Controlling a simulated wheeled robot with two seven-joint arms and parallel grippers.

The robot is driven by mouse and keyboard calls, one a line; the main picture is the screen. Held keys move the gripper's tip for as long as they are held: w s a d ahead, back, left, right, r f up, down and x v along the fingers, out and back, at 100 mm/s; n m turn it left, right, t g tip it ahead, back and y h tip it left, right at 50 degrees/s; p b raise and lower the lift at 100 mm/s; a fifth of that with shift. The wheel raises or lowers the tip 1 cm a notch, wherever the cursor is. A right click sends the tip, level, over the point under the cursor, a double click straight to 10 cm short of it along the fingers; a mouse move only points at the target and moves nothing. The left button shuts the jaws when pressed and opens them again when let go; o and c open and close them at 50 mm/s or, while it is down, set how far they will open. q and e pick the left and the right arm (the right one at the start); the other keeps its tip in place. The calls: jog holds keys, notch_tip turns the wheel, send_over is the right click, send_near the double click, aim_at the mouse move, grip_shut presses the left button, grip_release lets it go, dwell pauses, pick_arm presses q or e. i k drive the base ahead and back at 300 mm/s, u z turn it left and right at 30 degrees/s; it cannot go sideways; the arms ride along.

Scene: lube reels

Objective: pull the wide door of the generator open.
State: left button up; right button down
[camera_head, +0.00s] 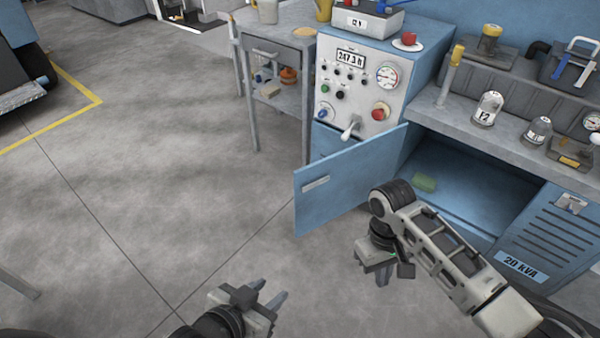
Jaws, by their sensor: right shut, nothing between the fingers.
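The wide blue door (350,178) of the generator stands swung out from the cabinet, with its grey handle (316,183) near the free edge. The generator (522,262), marked 20 KVA, has a dark open bay behind the door. A green object (424,183) lies inside. My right gripper (383,280) hangs pointing down in front of the bay, right of the door and apart from the handle. It is shut and empty. My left gripper (270,294) is low in the picture, below the door, with its fingers apart and nothing between them.
A control panel (352,90) with gauges and knobs stands above the door. A grey workbench (465,115) with domed weights runs to the right. A grey cart (275,55) stands behind on the left. The floor (150,150) left of the door is clear.

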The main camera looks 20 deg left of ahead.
aim_at(354, 171)
jog(key=z, duration=0.8)
jog(key=i, duration=0.6)
jog(key=u, duration=2.85)
jog(key=i, duration=1.25)
jog(key=z, duration=1.65)
